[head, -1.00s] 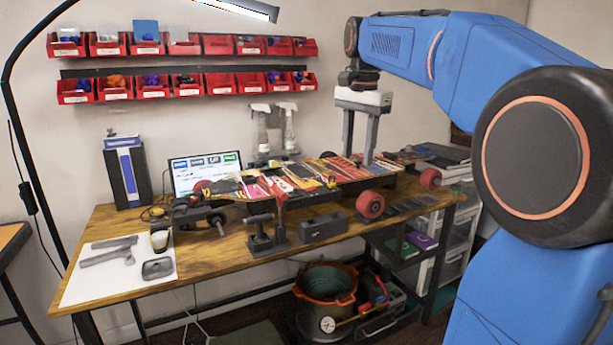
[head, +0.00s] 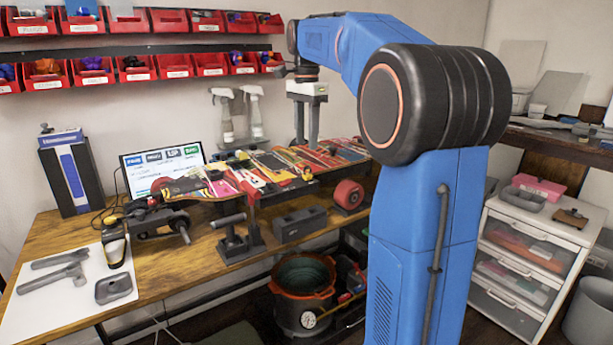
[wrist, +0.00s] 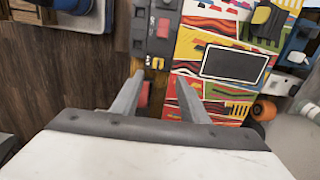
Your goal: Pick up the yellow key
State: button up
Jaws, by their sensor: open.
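My gripper (head: 306,140) is open and empty, pointing down over the colourful skateboard deck (head: 275,165) on the workbench. Its two fingers also show in the wrist view (wrist: 162,88), apart, with nothing between them but the surface below. A small yellow piece (wrist: 156,62) shows just past the fingertips in the wrist view; I cannot tell whether it is the yellow key. In the head view a small yellow spot (head: 307,172) shows at the deck's front edge, too small to identify.
The wooden workbench (head: 190,258) carries a vise-like grey tool (head: 235,242), a grey box (head: 299,224) and a white sheet (head: 60,305) with grey tools. Spray bottles (head: 226,115) stand behind the deck. Red bins (head: 124,25) line the wall. A white drawer unit (head: 545,215) stands right.

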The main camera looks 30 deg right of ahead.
aim_at(307, 166)
jog(key=shift+s+f, duration=0.2)
jog(key=shift+f, duration=4.55)
grip_shut()
